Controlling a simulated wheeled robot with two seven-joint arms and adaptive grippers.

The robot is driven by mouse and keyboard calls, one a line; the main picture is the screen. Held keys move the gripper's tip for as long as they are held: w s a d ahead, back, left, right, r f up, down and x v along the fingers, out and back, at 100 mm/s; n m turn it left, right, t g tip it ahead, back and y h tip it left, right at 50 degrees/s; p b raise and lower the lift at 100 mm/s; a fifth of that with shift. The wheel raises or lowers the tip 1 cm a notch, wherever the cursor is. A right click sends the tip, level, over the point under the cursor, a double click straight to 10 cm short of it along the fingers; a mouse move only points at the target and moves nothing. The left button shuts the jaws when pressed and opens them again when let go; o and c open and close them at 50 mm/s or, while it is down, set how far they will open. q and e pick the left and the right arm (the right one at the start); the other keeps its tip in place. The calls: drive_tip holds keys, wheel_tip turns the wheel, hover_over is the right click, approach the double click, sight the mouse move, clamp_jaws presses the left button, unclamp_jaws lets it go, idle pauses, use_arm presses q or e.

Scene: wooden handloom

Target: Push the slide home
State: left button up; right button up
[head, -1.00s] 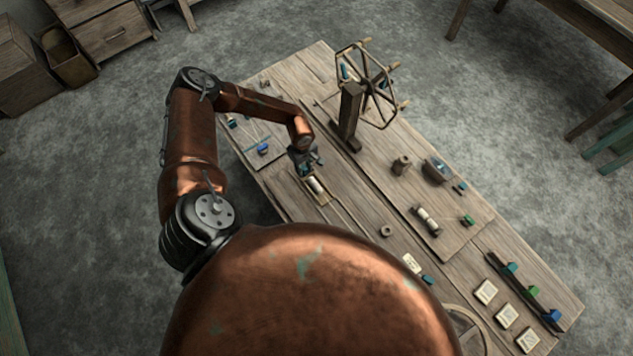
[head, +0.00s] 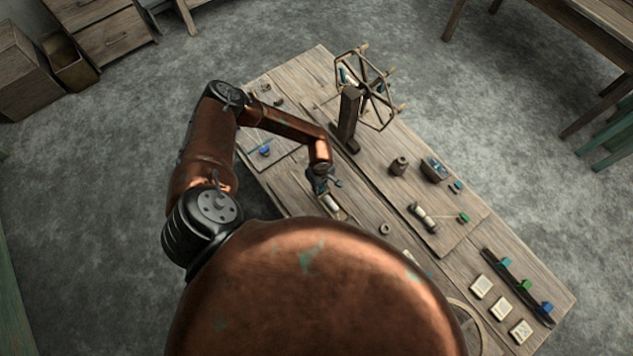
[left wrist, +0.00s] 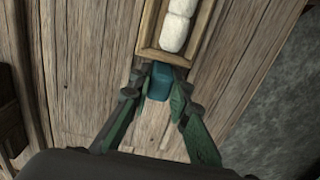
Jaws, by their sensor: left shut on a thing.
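The slide (left wrist: 149,35) is a narrow wooden tray with a raised rim, holding white rolls (left wrist: 174,32). A teal block (left wrist: 160,80) sits at its near end in the left wrist view. My left gripper (left wrist: 158,92) has its green fingers on both sides of this block and is shut on it. In the head view my left gripper (head: 321,184) is at the upper-left end of the slide (head: 344,215), low over the table. My copper body hides part of the table near the slide's other end. My right gripper is not in view.
The wooden table (head: 300,72) carries a spoked wheel (head: 370,87) on a post (head: 348,118) behind the gripper. A small ring (head: 384,228) lies right of the slide.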

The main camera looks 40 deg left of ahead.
sight(342, 218)
use_arm(q)
drive_tip(key=s+d+p, duration=0.1)
drive_tip(key=d, duration=0.3)
drive_tip(key=s+d+p, duration=0.1)
drive_tip(key=d, duration=0.4)
drive_tip(key=s+d+p, duration=0.1)
drive_tip(key=s+d, duration=0.1)
drive_tip(key=d, duration=0.2)
drive_tip(key=shift+d, duration=0.3)
drive_tip(key=o, duration=1)
drive_tip(key=shift+r, duration=0.1)
